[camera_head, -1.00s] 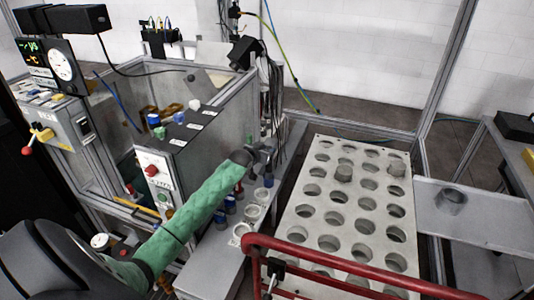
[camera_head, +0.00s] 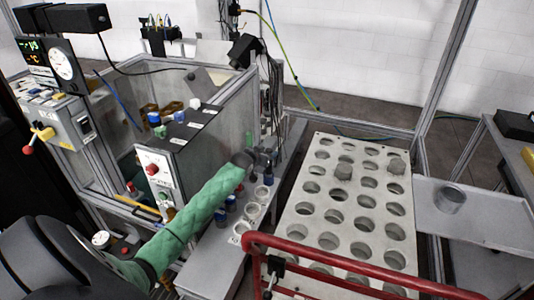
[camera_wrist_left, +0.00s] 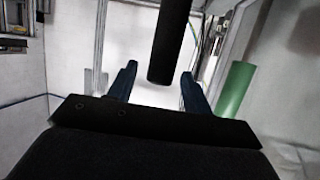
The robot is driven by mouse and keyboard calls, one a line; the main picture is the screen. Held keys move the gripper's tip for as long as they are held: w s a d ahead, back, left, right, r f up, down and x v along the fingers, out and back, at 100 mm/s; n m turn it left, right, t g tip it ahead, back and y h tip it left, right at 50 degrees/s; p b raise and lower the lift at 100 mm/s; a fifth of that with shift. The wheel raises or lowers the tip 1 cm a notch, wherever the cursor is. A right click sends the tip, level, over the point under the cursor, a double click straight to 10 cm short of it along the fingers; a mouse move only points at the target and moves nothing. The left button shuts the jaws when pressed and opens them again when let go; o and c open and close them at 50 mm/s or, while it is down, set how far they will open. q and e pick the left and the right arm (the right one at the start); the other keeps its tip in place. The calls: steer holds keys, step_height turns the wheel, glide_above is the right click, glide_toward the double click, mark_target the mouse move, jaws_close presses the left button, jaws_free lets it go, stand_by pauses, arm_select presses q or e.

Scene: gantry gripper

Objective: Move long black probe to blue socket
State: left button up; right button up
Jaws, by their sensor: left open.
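In the left wrist view a long black cylinder, which looks like the probe (camera_wrist_left: 168,45), comes down from the top edge, its end around the gap between my fingers. My left gripper (camera_wrist_left: 157,85) is open, with one blue finger on each side and no clear contact. In the head view my left gripper (camera_head: 248,158) is beside the narrow rail right of the grey box; its fingers are hard to make out. A dark upright piece with a blue part (camera_head: 268,175) stands just right of it. Several blue parts line the rail; I cannot tell which is the blue socket. My right gripper is out of view.
A green cylinder (camera_wrist_left: 234,90) stands right of my fingers in the wrist view. White rings (camera_head: 250,210) sit on the rail. A perforated pale plate (camera_head: 312,205) with two grey plugs lies to the right. A red bar (camera_head: 350,265) crosses in front.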

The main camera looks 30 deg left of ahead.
arm_select(q)
steer(key=shift+r, duration=0.1)
steer(key=b+v, duration=0.2)
steer(key=v, duration=1)
steer(key=shift+b, duration=0.3)
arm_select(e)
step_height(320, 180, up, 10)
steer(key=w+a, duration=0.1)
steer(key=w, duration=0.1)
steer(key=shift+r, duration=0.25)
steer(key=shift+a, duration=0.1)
